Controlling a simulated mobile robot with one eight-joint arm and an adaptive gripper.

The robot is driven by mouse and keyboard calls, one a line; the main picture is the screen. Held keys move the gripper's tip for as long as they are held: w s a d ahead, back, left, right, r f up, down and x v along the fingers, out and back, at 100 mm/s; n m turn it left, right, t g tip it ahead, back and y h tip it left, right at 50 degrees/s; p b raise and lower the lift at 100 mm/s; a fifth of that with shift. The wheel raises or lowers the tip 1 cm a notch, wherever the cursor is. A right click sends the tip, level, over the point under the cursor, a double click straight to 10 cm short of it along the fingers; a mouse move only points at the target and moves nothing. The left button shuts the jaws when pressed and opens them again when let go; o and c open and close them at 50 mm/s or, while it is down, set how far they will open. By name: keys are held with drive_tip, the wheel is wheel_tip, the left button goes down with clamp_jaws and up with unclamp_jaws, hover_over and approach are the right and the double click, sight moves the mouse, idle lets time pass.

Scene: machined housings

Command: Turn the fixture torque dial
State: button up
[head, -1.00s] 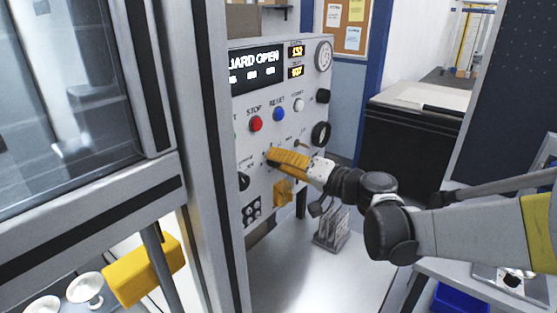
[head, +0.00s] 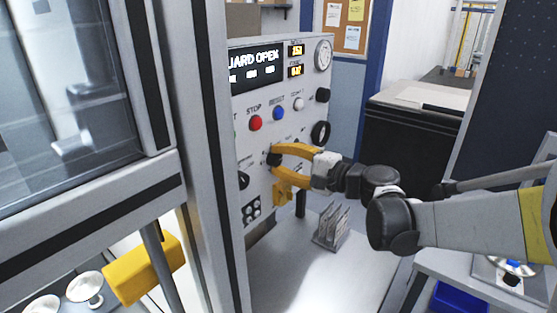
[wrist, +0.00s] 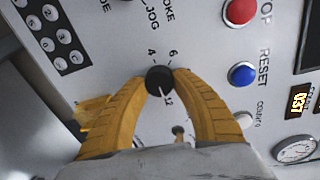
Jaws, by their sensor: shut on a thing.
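The torque dial is a small black round knob (wrist: 160,80) with a white pointer line, set in the grey control panel (wrist: 110,60). In the wrist view the numbers 4, 6 and 12 are printed around it, and its pointer lies toward the 12. My gripper (wrist: 159,78) has two yellow fingers, shut on the dial from both sides. In the head view my gripper (head: 275,163) reaches the panel from the right, below the red and blue buttons, and the dial (head: 273,159) is partly hidden by the upper finger.
A red STOP button (head: 256,123) and a blue RESET button (head: 278,113) sit above the dial. Other black knobs (head: 321,132) are to the right. A yellow part (head: 282,194) hangs on the panel below my gripper. A metal rack (head: 331,227) stands on the bench beneath.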

drive_tip(key=shift+r+m, duration=0.1)
drive_tip(key=shift+m, duration=0.2)
drive_tip(key=o, duration=1.2)
drive_tip(key=v, duration=1.2)
